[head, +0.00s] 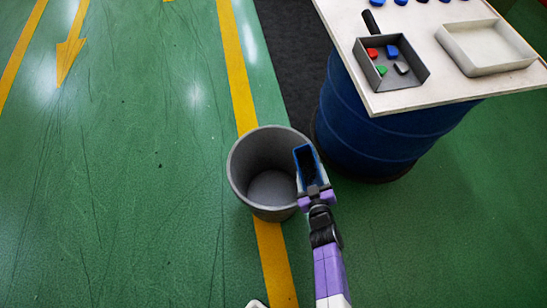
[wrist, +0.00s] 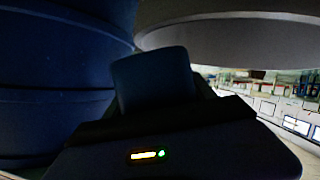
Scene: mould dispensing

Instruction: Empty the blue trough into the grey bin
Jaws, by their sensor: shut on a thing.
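The blue trough (head: 298,155) is held by my gripper (head: 315,193) at the right side of the grey bin (head: 238,180), overlapping its right rim in the head view. The trough's inside looks dark; I cannot tell whether anything is in it. The bin stands upright on the floor and its visible inside looks empty. In the wrist view the trough (wrist: 155,80) is a dark blue block ahead of my gripper, and the bin (wrist: 230,40) shows as a grey curve above it. The fingertips are hidden there. I cannot tell how far the trough is tilted.
A blue drum (head: 350,125) stands close right of the bin and carries a pale tabletop (head: 400,98). On it are a grey tray (head: 425,75) with small coloured pieces, a pale empty tray (head: 485,65) and several blue pieces. The green floor at left is clear.

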